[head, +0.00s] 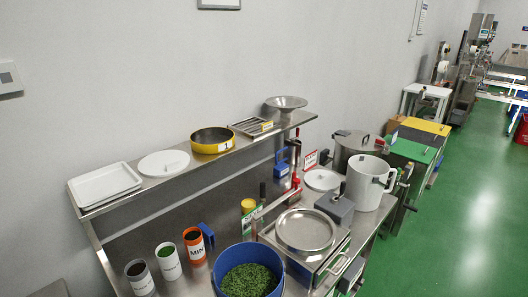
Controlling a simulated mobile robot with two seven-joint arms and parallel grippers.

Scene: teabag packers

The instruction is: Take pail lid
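A white round lid (163,163) with a small raised mark near its middle lies flat on the steel upper shelf. A second white round lid (322,180) lies on the bench farther right, beside the white pail (368,183), which has a side handle. A blue pail (219,283) stands open at the front, holding green leaf-like pieces. I cannot tell which of the two white lids belongs to which pail. Neither of my grippers shows in the head view.
The shelf (110,207) also holds white trays (105,184), a yellow-rimmed sieve (212,140) and a steel funnel dish (286,103). Below stand labelled cups (195,246), a scale with a round steel pan (305,230) and a lidded steel pot (357,146). Green floor is open at right.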

